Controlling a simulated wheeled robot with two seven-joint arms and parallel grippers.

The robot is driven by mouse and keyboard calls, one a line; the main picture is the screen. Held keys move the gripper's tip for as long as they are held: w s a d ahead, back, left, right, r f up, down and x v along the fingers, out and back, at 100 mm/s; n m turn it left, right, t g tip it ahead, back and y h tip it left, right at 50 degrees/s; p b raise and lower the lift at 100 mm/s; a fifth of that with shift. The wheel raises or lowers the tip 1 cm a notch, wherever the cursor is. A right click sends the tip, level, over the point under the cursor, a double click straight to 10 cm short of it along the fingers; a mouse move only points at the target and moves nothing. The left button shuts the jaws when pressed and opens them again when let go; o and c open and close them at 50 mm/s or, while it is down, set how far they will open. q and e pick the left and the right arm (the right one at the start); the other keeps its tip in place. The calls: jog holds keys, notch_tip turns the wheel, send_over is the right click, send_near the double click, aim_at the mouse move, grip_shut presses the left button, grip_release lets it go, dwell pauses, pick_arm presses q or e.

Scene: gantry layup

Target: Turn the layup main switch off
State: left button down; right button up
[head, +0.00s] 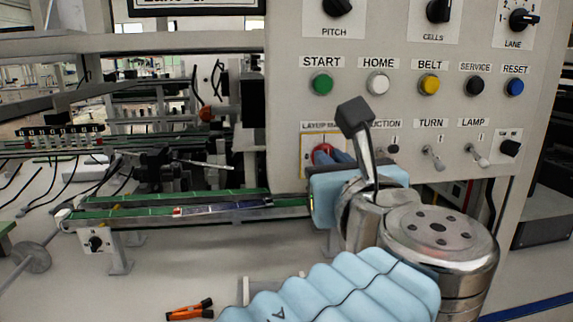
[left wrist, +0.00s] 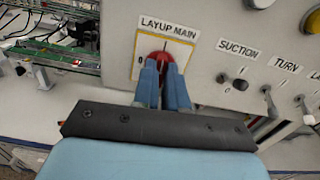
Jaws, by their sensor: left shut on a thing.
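The layup main switch is a red rotary knob (left wrist: 160,62) on a yellow-bordered plate labelled LAYUP MAIN, on the grey control panel. In the head view the red knob (head: 323,153) is partly hidden behind my left gripper. My left gripper (left wrist: 163,75) has its two blue fingers at the red knob, one on each side, shut on it. In the head view the left gripper (head: 338,158) reaches the panel's lower left corner. The knob's exact angle is hidden by the fingers. My right gripper is in neither view.
To the right of the knob are the SUCTION switch (left wrist: 240,80), the TURN toggle (head: 432,157) and the LAMP toggle (head: 476,154). Above is a button row with the green START button (head: 322,83). A green rail (head: 170,208) and orange-handled pliers (head: 190,310) are at the left.

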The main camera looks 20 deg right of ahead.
pick_arm(q)
jog(key=shift+f+n+b, duration=0.15)
jog(key=shift+n+b, duration=1.9)
jog(key=shift+n, duration=2.25)
jog(key=shift+f+n+b, duration=0.1)
jog(key=shift+n+b, duration=1.9)
jog(key=shift+n, duration=2.3)
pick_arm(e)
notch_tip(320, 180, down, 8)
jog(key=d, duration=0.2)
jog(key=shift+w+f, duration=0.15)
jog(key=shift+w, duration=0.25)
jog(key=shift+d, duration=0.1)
pick_arm(q)
jog(key=c, duration=1.2)
grip_release()
jog(key=shift+r, duration=0.1)
jog(key=shift+a, duration=0.1)
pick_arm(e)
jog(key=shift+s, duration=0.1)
